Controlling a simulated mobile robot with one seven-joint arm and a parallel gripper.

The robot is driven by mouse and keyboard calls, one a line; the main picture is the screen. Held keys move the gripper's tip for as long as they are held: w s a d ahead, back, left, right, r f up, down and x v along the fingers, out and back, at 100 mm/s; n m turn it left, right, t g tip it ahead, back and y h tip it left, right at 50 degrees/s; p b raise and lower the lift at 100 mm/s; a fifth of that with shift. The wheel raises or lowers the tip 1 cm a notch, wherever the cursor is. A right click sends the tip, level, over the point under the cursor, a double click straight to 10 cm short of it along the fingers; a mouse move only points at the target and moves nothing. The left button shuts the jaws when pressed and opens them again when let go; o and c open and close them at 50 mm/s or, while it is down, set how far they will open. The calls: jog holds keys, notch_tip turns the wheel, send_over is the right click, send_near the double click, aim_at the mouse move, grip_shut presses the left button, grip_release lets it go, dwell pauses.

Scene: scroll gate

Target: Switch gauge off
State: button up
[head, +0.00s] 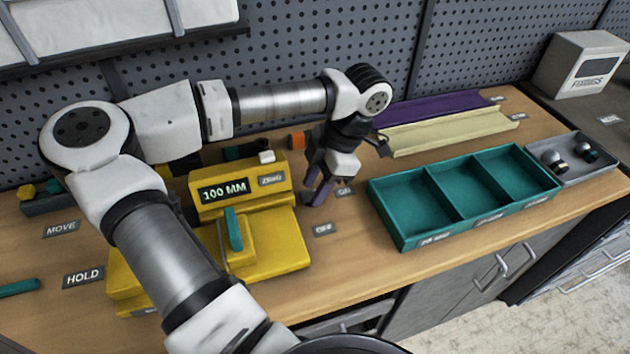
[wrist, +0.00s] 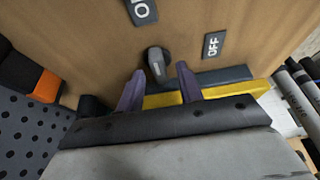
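The yellow gauge (head: 250,190) stands on the bench, and its lit display (head: 223,191) reads "100 MM". In the wrist view, a small dark grey switch lever (wrist: 157,64) stands on the wood between an ON label (wrist: 142,11) and an OFF label (wrist: 214,45). My gripper (head: 318,192) is low over the bench just right of the gauge and hides the lever in the head view. In the wrist view, my gripper's purple fingers (wrist: 160,78) are open, one on each side of the lever. I cannot tell whether either finger touches it.
The ON label (head: 343,191) and OFF label (head: 322,229) lie beside my gripper. A teal three-compartment tray (head: 400,226) stands to the right. Purple (head: 430,108) and cream (head: 450,132) channels lie behind. An orange-and-black block (wrist: 45,86) is near my gripper.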

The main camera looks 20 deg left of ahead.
jog(key=shift+f, duration=0.3)
grip_shut()
